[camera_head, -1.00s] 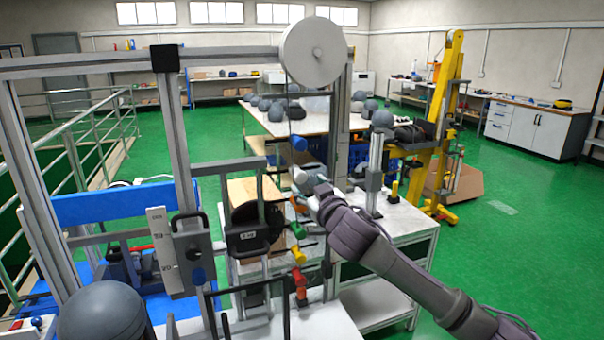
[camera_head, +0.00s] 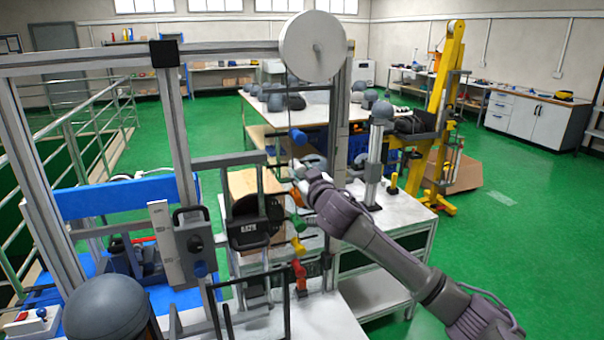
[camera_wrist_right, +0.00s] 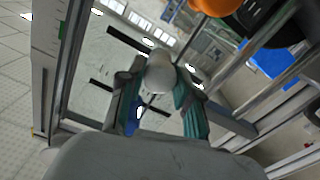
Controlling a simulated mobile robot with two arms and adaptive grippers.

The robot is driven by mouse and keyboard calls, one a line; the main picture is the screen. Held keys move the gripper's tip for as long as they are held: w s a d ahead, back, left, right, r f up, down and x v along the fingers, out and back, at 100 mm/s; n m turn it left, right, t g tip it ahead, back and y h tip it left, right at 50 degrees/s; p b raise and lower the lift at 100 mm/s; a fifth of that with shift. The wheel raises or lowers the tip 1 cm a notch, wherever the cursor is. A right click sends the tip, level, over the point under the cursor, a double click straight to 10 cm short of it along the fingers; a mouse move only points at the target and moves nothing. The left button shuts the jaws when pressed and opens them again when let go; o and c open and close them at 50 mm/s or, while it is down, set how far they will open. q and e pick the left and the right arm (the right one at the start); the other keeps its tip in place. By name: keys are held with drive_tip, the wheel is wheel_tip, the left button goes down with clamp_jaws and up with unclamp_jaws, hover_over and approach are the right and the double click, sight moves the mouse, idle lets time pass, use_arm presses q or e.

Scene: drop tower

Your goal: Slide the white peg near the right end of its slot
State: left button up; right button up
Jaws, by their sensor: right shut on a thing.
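The white peg (camera_wrist_right: 160,72) shows its round pale end in the right wrist view, between the two fingers of my right gripper (camera_wrist_right: 157,92). The gripper is shut on it. A dark slot runs behind the peg, but its ends near the peg are partly hidden by the fingers. In the head view my right gripper (camera_head: 303,172) is at the upright slotted panel, below the blue peg (camera_head: 298,136), and largely hides the white peg. My left gripper is out of view.
Below my gripper on the panel are a green peg (camera_head: 297,224), a yellow peg (camera_head: 298,245) and a red peg (camera_head: 300,273). A black weight (camera_head: 250,228) hangs left of them. A large white wheel (camera_head: 313,47) tops the frame. An orange peg is close to my gripper.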

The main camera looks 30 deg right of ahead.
sight(325, 169)
clamp_jaws()
drive_tip(key=shift+s+d+r, duration=0.1)
drive_tip(key=shift+s+d, duration=0.15)
drive_tip(key=shift+d, duration=0.8)
drive_tip(key=shift+s+d, duration=0.2)
drive_tip(key=shift+d, duration=0.8)
drive_tip(key=shift+s+d+r, duration=0.1)
drive_tip(key=shift+s+d, duration=0.15)
drive_tip(key=shift+d, duration=0.8)
drive_tip(key=o, duration=0.8)
unclamp_jaws()
drive_tip(key=shift+o, duration=1)
drive_tip(key=shift+d+f, duration=0.2)
drive_tip(key=shift+d, duration=0.05)
drive_tip(key=shift+s, duration=0.1)
drive_tip(key=shift+a, duration=0.1)
drive_tip(key=v, duration=1.2)
